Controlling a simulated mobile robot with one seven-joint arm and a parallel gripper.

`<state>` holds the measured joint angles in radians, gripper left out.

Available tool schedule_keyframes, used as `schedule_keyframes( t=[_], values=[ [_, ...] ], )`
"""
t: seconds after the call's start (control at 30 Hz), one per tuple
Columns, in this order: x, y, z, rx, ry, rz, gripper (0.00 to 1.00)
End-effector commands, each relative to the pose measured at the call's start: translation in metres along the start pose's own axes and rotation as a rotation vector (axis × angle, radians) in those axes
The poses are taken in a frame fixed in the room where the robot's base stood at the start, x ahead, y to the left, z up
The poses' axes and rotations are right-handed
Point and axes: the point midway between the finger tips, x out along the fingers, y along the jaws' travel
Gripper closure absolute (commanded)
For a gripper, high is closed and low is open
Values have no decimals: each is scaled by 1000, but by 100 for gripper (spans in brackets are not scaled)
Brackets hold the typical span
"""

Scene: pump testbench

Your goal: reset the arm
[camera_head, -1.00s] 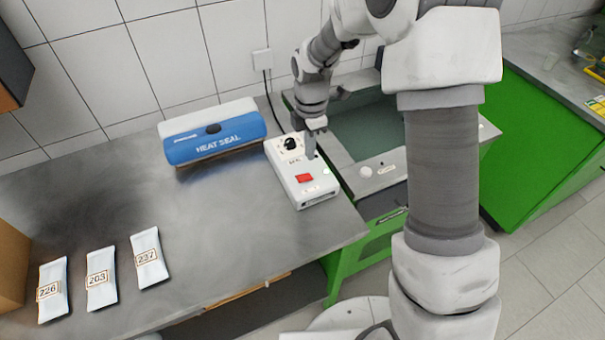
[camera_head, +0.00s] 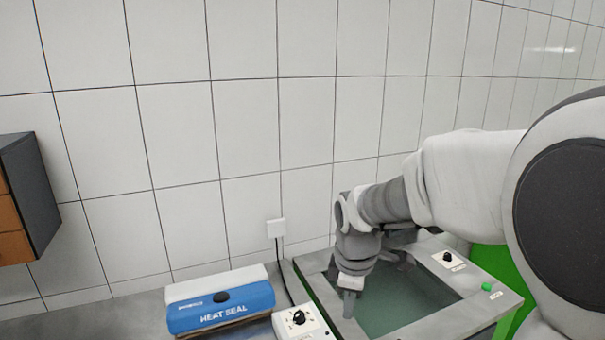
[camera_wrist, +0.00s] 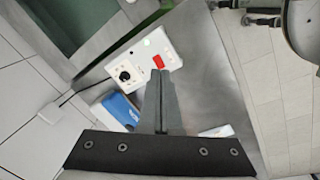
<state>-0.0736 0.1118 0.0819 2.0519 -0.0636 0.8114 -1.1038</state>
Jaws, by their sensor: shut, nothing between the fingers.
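My gripper (camera_head: 349,303) hangs pointing down in the head view, above the left edge of the sunken basin and right of the white control box. It also shows in the wrist view (camera_wrist: 160,72), with its two fingers closed together and nothing between them. The arm reaches in from the right of the head view.
The white control box (camera_head: 303,322) with a black knob stands on the metal bench, beside the blue heat sealer (camera_head: 222,304). The basin (camera_head: 397,297) is framed by a grey rim. A wall cabinet (camera_head: 36,197) hangs at the left. A tiled wall stands behind.

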Motion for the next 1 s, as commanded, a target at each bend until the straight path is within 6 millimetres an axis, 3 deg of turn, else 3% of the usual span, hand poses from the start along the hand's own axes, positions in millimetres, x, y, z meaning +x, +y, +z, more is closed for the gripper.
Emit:
schedule_keyframes(
  t=[0.03,0.2,0.5,0.8,1.0],
  values=[
    [-15,-6,7,69,6,23,100],
    [-50,-28,28,312,33,76,100],
    [-96,-76,62,738,115,154,100],
    [-117,-125,89,1129,227,195,100],
    [-120,-141,96,1267,274,200,100]
  ],
)
